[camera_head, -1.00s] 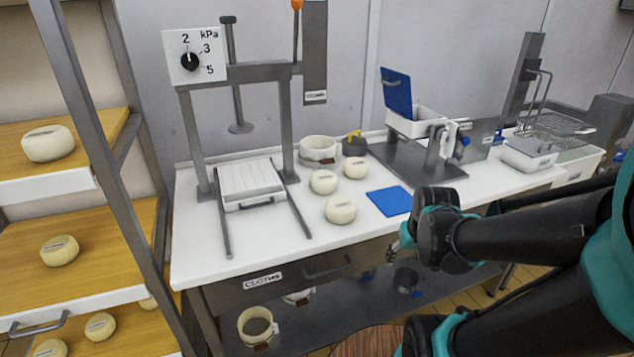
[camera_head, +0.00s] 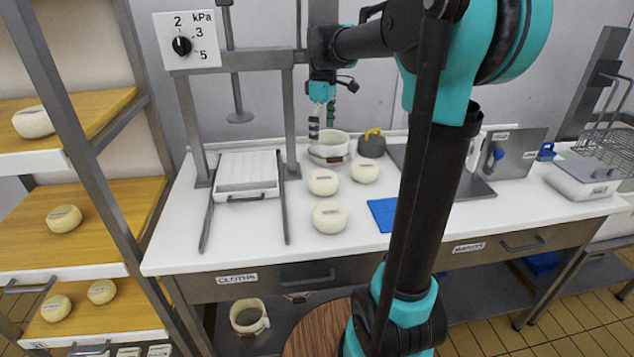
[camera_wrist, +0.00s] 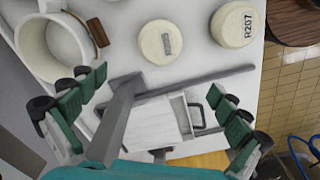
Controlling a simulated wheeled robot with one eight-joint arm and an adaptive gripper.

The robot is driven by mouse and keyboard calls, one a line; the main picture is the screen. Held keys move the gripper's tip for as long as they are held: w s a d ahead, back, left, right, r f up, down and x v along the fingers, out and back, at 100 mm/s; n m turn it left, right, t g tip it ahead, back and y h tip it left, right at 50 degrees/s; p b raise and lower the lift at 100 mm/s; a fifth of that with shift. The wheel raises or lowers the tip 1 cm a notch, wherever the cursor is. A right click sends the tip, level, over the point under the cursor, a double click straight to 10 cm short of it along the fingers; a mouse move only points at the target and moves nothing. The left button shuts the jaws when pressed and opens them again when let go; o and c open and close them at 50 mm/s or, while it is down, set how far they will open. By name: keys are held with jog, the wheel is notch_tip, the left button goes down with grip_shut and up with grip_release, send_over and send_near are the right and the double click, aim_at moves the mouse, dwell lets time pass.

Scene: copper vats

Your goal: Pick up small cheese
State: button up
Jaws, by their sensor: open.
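Three small round cream cheeses stand on the white table: one at the front (camera_head: 330,218), one behind it (camera_head: 323,183) and one to the right (camera_head: 364,171). Two cheeses show in the wrist view, one with a grey label (camera_wrist: 161,42) and one marked R207 (camera_wrist: 237,24). My gripper (camera_head: 321,119) hangs above the table's back, in front of the wall, over or near a white mould (camera_head: 328,155). In the wrist view my gripper (camera_wrist: 158,84) has its green-padded fingers spread wide, with nothing held. Both cheeses lie beyond the fingertips.
The press frame (camera_head: 293,120) and its tray (camera_head: 247,178) stand left of the cheeses. A dark weight with a yellow handle (camera_head: 371,142) is behind them. A blue cloth (camera_head: 381,213) lies to the right. More cheeses (camera_head: 64,219) sit on the left rack. The table's front is clear.

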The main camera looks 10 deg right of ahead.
aim_at(323, 175)
notch_tip(323, 175, down, 16)
jog(key=shift+d+f, duration=0.1)
dwell(0.5)
jog(key=shift+c, duration=0.2)
jog(key=c, duration=1.5)
jog(key=shift+r, duration=0.25)
